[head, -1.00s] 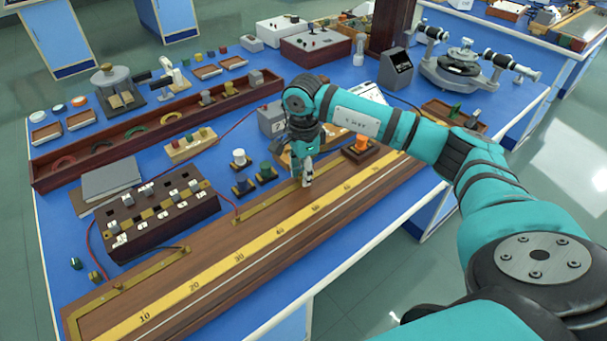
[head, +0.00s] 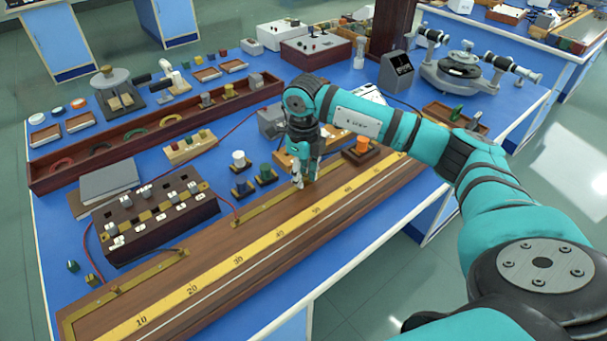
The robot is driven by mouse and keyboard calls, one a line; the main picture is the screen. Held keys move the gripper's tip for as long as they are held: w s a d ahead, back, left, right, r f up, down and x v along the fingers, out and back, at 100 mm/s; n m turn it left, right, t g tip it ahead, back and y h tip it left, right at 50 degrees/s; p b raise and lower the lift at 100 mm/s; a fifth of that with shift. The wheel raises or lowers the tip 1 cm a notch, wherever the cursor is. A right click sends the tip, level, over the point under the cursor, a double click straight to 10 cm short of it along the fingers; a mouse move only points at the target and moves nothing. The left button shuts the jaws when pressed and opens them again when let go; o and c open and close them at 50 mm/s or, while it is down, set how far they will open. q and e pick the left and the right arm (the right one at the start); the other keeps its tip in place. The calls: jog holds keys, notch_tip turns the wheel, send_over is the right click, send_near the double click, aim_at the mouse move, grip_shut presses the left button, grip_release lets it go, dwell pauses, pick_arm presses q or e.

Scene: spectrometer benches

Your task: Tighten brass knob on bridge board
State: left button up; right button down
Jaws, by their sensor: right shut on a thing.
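The wooden bridge board (head: 262,262) with its yellow numbered scale runs diagonally across the front of the blue bench. Brass strips (head: 262,208) lie along its back edge. My right gripper (head: 304,180) points down at the board's back brass strip, near the strip's right part. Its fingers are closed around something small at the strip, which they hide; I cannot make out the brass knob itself. My left gripper is not in view.
A dark plug box (head: 150,222) stands at left. A red wire (head: 232,203) reaches the brass strip. The board's front is clear.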

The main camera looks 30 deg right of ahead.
aim_at(304, 176)
jog(key=m, duration=0.6)
jog(key=shift+w+r, duration=0.1)
jog(key=shift+r, duration=0.05)
dwell(0.4)
jog(key=c, duration=1.1)
grip_release()
notch_tip(304, 176, up, 12)
jog(key=shift+f, duration=0.1)
